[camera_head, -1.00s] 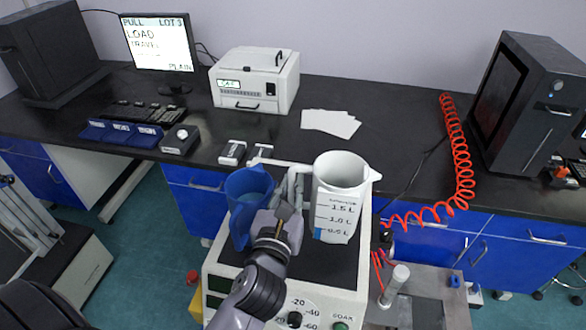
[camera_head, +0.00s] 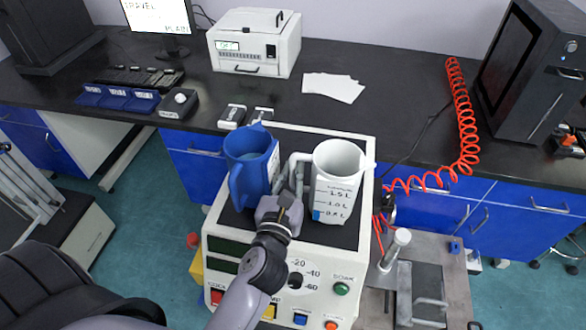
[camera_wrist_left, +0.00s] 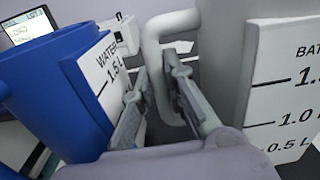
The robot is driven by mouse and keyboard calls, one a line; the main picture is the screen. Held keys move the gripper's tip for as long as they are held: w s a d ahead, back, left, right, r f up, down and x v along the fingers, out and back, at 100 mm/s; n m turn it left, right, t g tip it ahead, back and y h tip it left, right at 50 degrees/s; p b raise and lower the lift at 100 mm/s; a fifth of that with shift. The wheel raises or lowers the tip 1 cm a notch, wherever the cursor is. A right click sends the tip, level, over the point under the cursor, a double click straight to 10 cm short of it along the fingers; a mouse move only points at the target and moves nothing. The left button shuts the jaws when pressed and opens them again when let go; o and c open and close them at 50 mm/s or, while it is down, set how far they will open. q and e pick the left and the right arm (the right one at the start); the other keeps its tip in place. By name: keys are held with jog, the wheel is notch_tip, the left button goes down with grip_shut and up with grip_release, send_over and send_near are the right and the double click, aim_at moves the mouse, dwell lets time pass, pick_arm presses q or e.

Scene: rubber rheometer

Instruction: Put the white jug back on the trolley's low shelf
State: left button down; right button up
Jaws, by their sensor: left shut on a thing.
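The white jug (camera_head: 338,190), with volume marks on its front, is upright over the front part of the top of a white bench machine. Whether its base touches that top I cannot tell. My left gripper (camera_head: 291,189) is shut on its handle, on the jug's left side. In the left wrist view the handle (camera_wrist_left: 165,75) passes between the fingers (camera_wrist_left: 158,75), with the jug's wall (camera_wrist_left: 225,60) to the right. I cannot make out the trolley's low shelf. My right gripper is not in view.
A blue jug (camera_head: 250,165) stands close on the left of my gripper; it fills the left of the left wrist view (camera_wrist_left: 60,95). The machine's front panel (camera_head: 325,285) has knobs and buttons. A red coiled hose (camera_head: 460,140) hangs at the right, above a metal fixture (camera_head: 430,290).

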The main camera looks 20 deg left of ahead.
pick_arm(q)
jog(key=shift+r, duration=0.25)
jog(key=c, duration=2.1)
grip_release()
jog(key=shift+f, duration=0.35)
jog(key=o, duration=0.5)
jog(key=shift+r, duration=0.1)
jog(key=shift+c, duration=0.2)
jog(key=shift+r, duration=0.1)
jog(key=shift+s, duration=0.3)
jog(key=s+d+b, duration=0.1)
jog(key=s+b, duration=0.2)
jog(key=s, duration=0.4)
jog(key=shift+d, duration=0.2)
